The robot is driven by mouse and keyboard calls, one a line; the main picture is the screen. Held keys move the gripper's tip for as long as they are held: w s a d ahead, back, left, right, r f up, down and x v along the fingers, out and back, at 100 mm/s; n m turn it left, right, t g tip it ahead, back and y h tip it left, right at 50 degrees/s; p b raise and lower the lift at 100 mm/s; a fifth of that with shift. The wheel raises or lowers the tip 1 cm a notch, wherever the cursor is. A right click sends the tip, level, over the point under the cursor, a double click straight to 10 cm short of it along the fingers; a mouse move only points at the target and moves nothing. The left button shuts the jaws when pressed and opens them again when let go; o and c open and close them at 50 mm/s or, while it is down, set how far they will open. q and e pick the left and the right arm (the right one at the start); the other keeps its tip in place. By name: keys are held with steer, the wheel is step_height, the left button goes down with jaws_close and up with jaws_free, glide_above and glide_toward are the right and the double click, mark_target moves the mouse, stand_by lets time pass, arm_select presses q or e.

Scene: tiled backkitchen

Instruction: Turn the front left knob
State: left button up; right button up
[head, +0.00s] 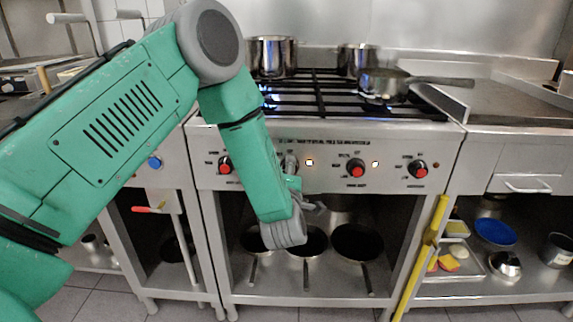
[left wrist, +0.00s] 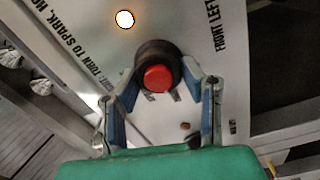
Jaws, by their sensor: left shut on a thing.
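The front left knob (left wrist: 158,77) is black with a red centre, and the words "FRONT LEFT" are printed beside it on the panel in the left wrist view. My left gripper (left wrist: 160,88) has its two fingers on either side of this knob and is shut on it. In the head view my left gripper (head: 291,182) reaches up to the stove's front panel (head: 325,143), at the second knob from the left. That knob (head: 290,163) is mostly hidden behind my gripper there. My right gripper is not in view.
Other red-centred knobs sit on the panel, one left (head: 225,165) and two right (head: 355,168) (head: 418,169). A lit lamp (head: 309,162) is beside the gripped knob. Pots (head: 272,56) and a pan (head: 385,86) stand on the burners; blue flames show. Pans (head: 357,243) lie below.

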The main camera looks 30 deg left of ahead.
arm_select(q)
steer(key=m+p, duration=0.1)
steer(key=m, duration=0.1)
steer(key=m+p, duration=0.1)
steer(key=m, duration=0.2)
steer(key=shift+d+f+p, duration=0.1)
steer(key=shift+d+p, duration=0.25)
steer(key=shift+d, duration=0.05)
steer(key=m+p, duration=0.2)
steer(key=m, duration=0.2)
steer(key=m+p, duration=0.2)
steer(key=m, duration=0.3)
steer(key=shift+f+m+p, duration=0.1)
steer(key=shift+m+p, duration=0.6)
steer(key=shift+m, duration=1.3)
steer(key=o, duration=1.1)
steer(key=shift+w, duration=0.1)
steer(key=shift+o, duration=0.2)
steer(key=shift+r, duration=0.2)
